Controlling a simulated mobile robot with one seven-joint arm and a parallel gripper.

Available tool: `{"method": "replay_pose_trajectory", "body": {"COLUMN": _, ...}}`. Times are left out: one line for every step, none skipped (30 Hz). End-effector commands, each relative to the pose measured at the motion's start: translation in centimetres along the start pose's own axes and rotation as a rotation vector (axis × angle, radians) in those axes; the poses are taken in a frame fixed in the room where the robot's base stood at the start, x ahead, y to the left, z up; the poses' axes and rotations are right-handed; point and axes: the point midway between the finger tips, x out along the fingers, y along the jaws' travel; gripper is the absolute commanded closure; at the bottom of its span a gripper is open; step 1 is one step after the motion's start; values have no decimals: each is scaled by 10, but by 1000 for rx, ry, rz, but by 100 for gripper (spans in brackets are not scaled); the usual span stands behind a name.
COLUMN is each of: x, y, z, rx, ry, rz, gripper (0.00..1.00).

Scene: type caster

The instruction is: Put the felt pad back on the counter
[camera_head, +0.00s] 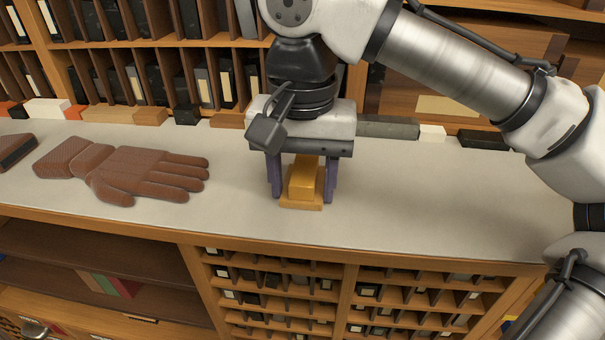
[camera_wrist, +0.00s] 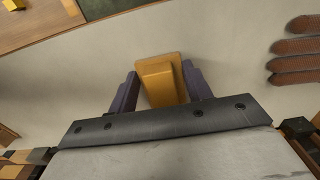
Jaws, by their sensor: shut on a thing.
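My gripper (camera_head: 304,190) is shut on a yellow-orange block (camera_head: 306,178) with a wider flat base, one purple finger on each side. In the wrist view the block (camera_wrist: 162,82) sits between the two fingers (camera_wrist: 160,88). It is upright, at or just above the grey counter (camera_head: 400,200) near its front edge; I cannot tell if its base touches. It is the piece in my grip, but its look alone does not show whether it is felt. No other thing is clearly a felt pad.
A brown glove (camera_head: 140,172) lies on the counter to the left, with a dark brown block (camera_head: 14,150) beyond it. A grey-green slab (camera_head: 388,127) and several small blocks line the back. The counter's right side is clear. Pigeonhole shelves (camera_head: 270,285) are below the front edge.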

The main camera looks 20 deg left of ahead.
Motion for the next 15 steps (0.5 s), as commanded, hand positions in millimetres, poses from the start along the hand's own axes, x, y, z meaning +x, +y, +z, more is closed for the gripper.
{"method": "replay_pose_trajectory", "body": {"x": 2, "y": 0, "z": 0, "rx": 0, "ry": 0, "rz": 0, "gripper": 49}}
{"method": "replay_pose_trajectory", "body": {"x": 1, "y": 0, "z": 0, "rx": 0, "ry": 0, "rz": 0, "gripper": 45}}
{"method": "replay_pose_trajectory", "body": {"x": 1, "y": 0, "z": 0, "rx": 0, "ry": 0, "rz": 0, "gripper": 40}}
{"method": "replay_pose_trajectory", "body": {"x": 1, "y": 0, "z": 0, "rx": 0, "ry": 0, "rz": 0, "gripper": 36}}
{"method": "replay_pose_trajectory", "body": {"x": 1, "y": 0, "z": 0, "rx": 0, "ry": 0, "rz": 0, "gripper": 32}}
{"method": "replay_pose_trajectory", "body": {"x": 1, "y": 0, "z": 0, "rx": 0, "ry": 0, "rz": 0, "gripper": 29}}
{"method": "replay_pose_trajectory", "body": {"x": 1, "y": 0, "z": 0, "rx": 0, "ry": 0, "rz": 0, "gripper": 29}}
{"method": "replay_pose_trajectory", "body": {"x": 1, "y": 0, "z": 0, "rx": 0, "ry": 0, "rz": 0, "gripper": 29}}
{"method": "replay_pose_trajectory", "body": {"x": 1, "y": 0, "z": 0, "rx": 0, "ry": 0, "rz": 0, "gripper": 29}}
{"method": "replay_pose_trajectory", "body": {"x": 1, "y": 0, "z": 0, "rx": 0, "ry": 0, "rz": 0, "gripper": 29}}
{"method": "replay_pose_trajectory", "body": {"x": 1, "y": 0, "z": 0, "rx": 0, "ry": 0, "rz": 0, "gripper": 29}}
{"method": "replay_pose_trajectory", "body": {"x": 1, "y": 0, "z": 0, "rx": 0, "ry": 0, "rz": 0, "gripper": 29}}
{"method": "replay_pose_trajectory", "body": {"x": 1, "y": 0, "z": 0, "rx": 0, "ry": 0, "rz": 0, "gripper": 29}}
{"method": "replay_pose_trajectory", "body": {"x": 1, "y": 0, "z": 0, "rx": 0, "ry": 0, "rz": 0, "gripper": 29}}
{"method": "replay_pose_trajectory", "body": {"x": 1, "y": 0, "z": 0, "rx": 0, "ry": 0, "rz": 0, "gripper": 29}}
